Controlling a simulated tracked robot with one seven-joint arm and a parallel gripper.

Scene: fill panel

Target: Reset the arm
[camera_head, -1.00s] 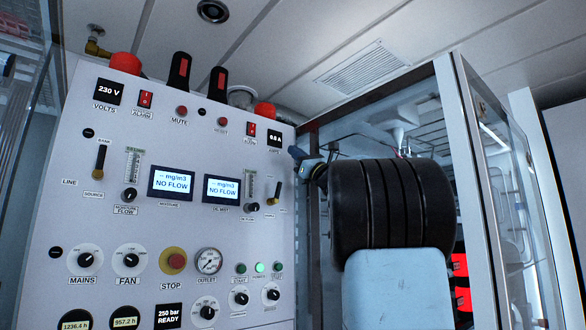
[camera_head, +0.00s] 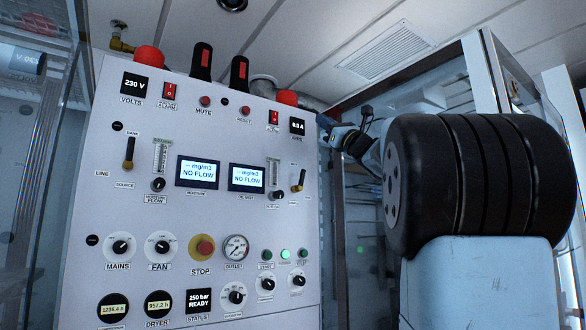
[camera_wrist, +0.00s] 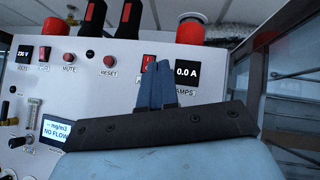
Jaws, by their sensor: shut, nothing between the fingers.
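My gripper (camera_head: 328,123) shows small beside the upper right edge of the fill panel (camera_head: 110,205), partly behind my own arm's large black joint. In the wrist view my gripper's blue fingers (camera_wrist: 155,84) are together with nothing between them. They point up in front of the panel's top right part, overlapping the red switch (camera_wrist: 148,63) left of the AMPS display (camera_wrist: 187,73). I cannot tell how far the tips are from the panel. The gauges and both NO FLOW screens (camera_head: 198,172) are visible in the head view.
A glass-sided frame (camera_head: 505,75) stands to the right, behind my arm. Red domes (camera_head: 149,58) and black-and-red handles (camera_head: 239,72) stick up along the panel's top. A ceiling vent (camera_head: 388,48) is overhead. Another glass pane (camera_head: 30,150) stands at the left.

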